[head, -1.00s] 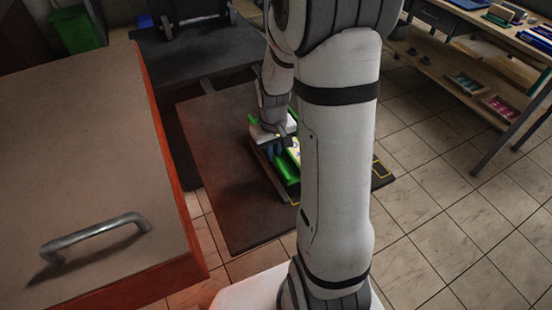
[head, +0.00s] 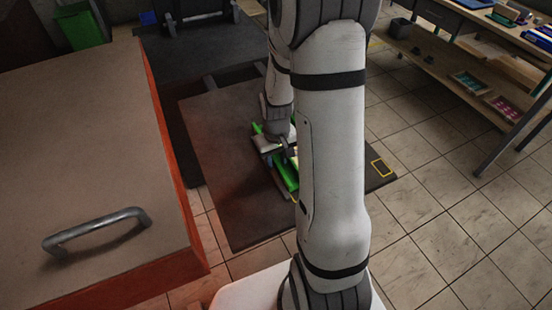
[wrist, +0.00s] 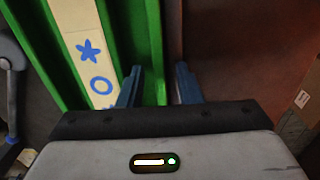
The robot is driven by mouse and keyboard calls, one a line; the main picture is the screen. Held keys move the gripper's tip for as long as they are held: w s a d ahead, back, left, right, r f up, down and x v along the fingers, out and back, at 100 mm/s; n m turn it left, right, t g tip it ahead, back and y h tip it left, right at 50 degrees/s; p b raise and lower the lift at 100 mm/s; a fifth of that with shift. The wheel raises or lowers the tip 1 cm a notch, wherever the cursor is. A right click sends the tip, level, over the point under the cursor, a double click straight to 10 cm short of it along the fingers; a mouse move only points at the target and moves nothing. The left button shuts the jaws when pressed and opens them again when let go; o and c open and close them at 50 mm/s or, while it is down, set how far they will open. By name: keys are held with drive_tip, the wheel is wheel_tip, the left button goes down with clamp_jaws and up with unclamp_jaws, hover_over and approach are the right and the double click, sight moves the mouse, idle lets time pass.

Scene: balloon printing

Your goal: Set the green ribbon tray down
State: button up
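The green ribbon tray (head: 288,176) is low over or on the dark mat, partly hidden behind my arm. In the wrist view the tray (wrist: 120,35) fills the upper left, with a cream ribbon (wrist: 85,45) bearing a blue star and circle. My gripper (wrist: 158,75) straddles the tray's right wall, one finger inside and one outside. In the head view my gripper (head: 272,145) is at the tray's far left part. Whether the tray's underside touches the mat is hidden.
The dark mat (head: 225,160) has bare room left of the tray and a yellow-outlined square (head: 381,168) at right. A cabinet with a metal handle (head: 97,230) stands at left. A shelf bench (head: 480,70) is at upper right. A green bin (head: 82,27) stands at upper left.

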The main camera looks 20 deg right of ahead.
wheel_tip(320, 180, up, 11)
drive_tip(key=s+a+r+t, duration=0.1)
drive_tip(key=s+a+r, duration=0.2)
drive_tip(key=s+r, duration=0.2)
drive_tip(key=s+a+r+t, duration=0.1)
drive_tip(key=s+a+r, duration=0.3)
drive_tip(key=s, duration=0.4)
drive_tip(key=shift+s+r+t, duration=0.25)
drive_tip(key=shift+r+t, duration=0.05)
drive_tip(key=shift+r, duration=0.2)
drive_tip(key=shift+o, duration=0.2)
drive_tip(key=shift+s+a, duration=0.1)
drive_tip(key=shift+s, duration=0.1)
drive_tip(key=shift+o, duration=0.3)
drive_tip(key=shift+s, duration=0.1)
